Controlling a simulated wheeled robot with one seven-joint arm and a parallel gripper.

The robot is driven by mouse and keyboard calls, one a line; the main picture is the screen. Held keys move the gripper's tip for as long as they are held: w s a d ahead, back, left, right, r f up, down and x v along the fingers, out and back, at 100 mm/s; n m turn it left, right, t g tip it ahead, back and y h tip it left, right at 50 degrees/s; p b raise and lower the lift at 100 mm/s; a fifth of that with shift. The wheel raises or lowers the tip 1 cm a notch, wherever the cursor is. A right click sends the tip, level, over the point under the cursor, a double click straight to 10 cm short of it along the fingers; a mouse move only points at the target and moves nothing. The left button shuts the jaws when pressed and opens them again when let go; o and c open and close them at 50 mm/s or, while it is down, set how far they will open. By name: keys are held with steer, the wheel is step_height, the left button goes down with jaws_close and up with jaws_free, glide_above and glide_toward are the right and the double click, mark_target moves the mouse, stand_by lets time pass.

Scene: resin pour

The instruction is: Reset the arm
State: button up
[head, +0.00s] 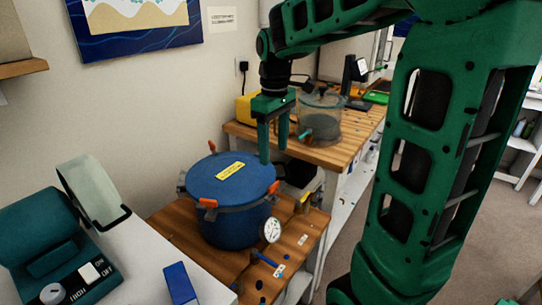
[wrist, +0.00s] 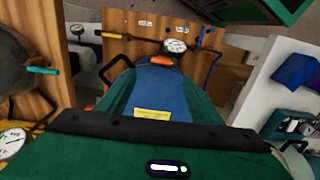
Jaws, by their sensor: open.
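My gripper (head: 273,140) is green and points downward in the head view. It is open, with its two fingers apart and nothing seen between them. It hangs above and just behind the right side of a blue lidded pot (head: 230,215) as seen there. The pot has orange clamps, a yellow label on its lid and a round gauge (head: 272,230) at its front. In the wrist view the blue lid (wrist: 155,88) shows beyond the dark edge of the gripper body. The gap between the fingertips and the lid is hard to judge.
The pot stands on a wooden bench (head: 195,245). Behind it, another wooden table (head: 335,152) holds a clear glass chamber (head: 320,118) and a yellow box (head: 245,107). A teal device (head: 55,250) and a blue block (head: 180,284) stand on a white surface at the lower left.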

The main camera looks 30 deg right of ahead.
stand_by(0.5)
steer(key=s+d+f+m, duration=0.1)
steer(key=s+f+m, duration=0.1)
steer(key=s, duration=0.6)
steer(key=s+d+f+m, duration=0.2)
steer(key=s+m, duration=0.3)
steer(key=s, duration=0.3)
steer(key=s+d+f+m, duration=0.1)
steer(key=s+f+m, duration=0.2)
steer(key=s, duration=0.5)
steer(key=shift+s+d+f+m, duration=0.15)
steer(key=shift+d+f+m, duration=0.1)
steer(key=shift+m, duration=0.25)
steer(key=shift+w+f, duration=0.25)
steer(key=shift+w, duration=0.4)
